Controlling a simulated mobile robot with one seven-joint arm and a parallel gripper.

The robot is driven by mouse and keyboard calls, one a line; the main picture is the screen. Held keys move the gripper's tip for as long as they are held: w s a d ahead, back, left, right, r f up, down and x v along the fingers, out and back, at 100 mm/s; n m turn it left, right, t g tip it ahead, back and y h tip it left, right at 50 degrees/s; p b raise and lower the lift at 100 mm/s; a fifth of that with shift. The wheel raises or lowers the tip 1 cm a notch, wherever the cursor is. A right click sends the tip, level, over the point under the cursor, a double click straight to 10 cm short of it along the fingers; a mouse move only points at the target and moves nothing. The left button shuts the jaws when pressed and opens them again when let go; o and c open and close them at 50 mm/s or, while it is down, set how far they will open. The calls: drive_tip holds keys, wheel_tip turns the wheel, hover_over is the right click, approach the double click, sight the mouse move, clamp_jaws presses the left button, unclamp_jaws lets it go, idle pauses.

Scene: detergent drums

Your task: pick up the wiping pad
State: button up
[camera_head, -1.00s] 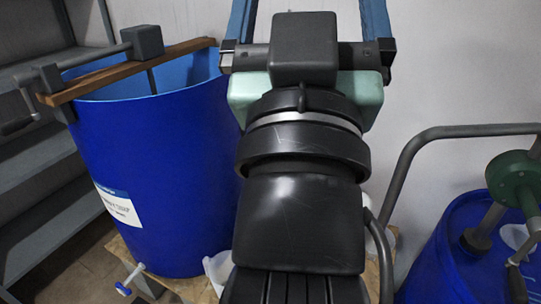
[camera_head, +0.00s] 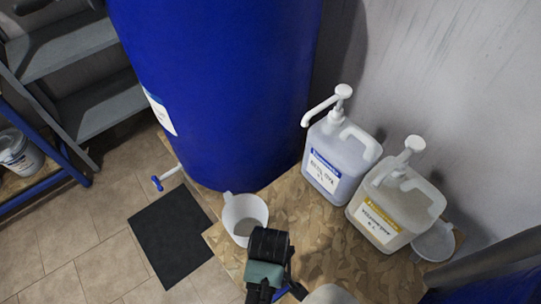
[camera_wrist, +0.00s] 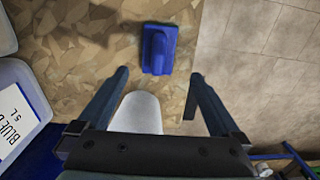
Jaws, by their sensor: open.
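The wiping pad (camera_wrist: 158,49) is a blue flat block with a raised blue handle, lying on the patterned board (camera_wrist: 90,45) in the wrist view. I do not see it in the head view. My gripper (camera_wrist: 160,80) is open and empty, its two dark fingers spread apart. The pad shows just beyond the fingertips, roughly centred between them; the height gap is hard to tell. In the head view my gripper (camera_head: 282,292) is at the bottom edge, its fingers mostly cut off. A white rounded object (camera_wrist: 137,112) shows between the fingers, nearer the wrist.
A blue drum (camera_head: 225,90) stands at the back. Two pump or handled jugs, one bluish (camera_head: 335,160) and one yellow-labelled (camera_head: 385,215), stand right on the board. A white measuring jug (camera_head: 243,215) is near my wrist. A dark mat (camera_head: 168,238) lies on the floor left.

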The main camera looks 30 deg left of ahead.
wheel_tip(320, 180, down, 11)
drive_tip(key=shift+w+r+b, duration=0.15)
drive_tip(key=shift+b, duration=0.7)
drive_tip(key=c, duration=1.2)
